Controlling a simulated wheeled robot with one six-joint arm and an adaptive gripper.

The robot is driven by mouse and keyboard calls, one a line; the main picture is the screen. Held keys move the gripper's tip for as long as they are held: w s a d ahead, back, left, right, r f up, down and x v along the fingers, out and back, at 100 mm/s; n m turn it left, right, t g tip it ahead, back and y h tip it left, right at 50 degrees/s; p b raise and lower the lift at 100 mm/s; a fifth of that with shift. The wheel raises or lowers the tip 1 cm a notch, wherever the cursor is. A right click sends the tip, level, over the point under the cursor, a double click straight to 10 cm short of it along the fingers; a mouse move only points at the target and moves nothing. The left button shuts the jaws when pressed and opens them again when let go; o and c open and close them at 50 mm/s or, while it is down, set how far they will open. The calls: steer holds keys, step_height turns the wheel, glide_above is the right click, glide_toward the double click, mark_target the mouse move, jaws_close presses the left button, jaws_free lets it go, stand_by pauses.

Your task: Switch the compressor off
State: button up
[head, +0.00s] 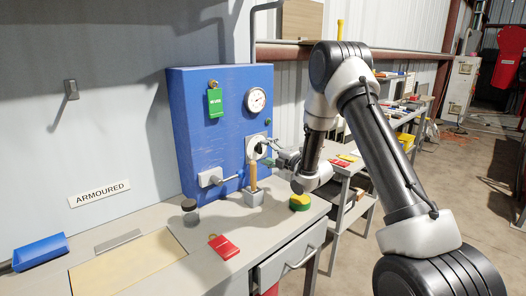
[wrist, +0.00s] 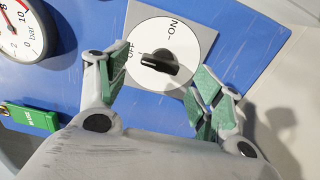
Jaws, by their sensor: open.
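The compressor panel is a blue box (head: 215,135) on the bench. Its rotary switch has a white round plate (head: 254,142) marked OFF and ON and a black knob (wrist: 160,62). In the wrist view, the knob's pale-marked end points left, towards the OFF side. My gripper (head: 272,154) is in front of the switch. In the wrist view my gripper (wrist: 162,78) is open, with one green-padded finger left of the knob and the other to its right. Both fingers look apart from the knob. In the head view, my gripper partly hides the switch.
A pressure gauge (head: 256,100) and a green tag (head: 215,102) are on the panel above. A grey lever fitting (head: 211,177) juts out below. A yellow-green round object (head: 299,202), a dark-lidded jar (head: 190,212) and a red tag (head: 223,247) lie on the bench.

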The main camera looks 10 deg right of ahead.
steer(key=v, duration=0.8)
steer(key=shift+s+d, duration=0.1)
steer(key=shift+s, duration=0.05)
steer(key=s+d+r+m+g+h, duration=0.4)
steer(key=s+d+r+m+h, duration=0.45)
steer(key=s+r+m, duration=0.45)
steer(key=s+r+m+g, duration=0.1)
steer(key=s+m+g, duration=0.6)
steer(key=s, duration=2.3)
steer(key=m, duration=0.4)
steer(key=shift+d+r, duration=0.25)
steer(key=shift+r, duration=0.15)
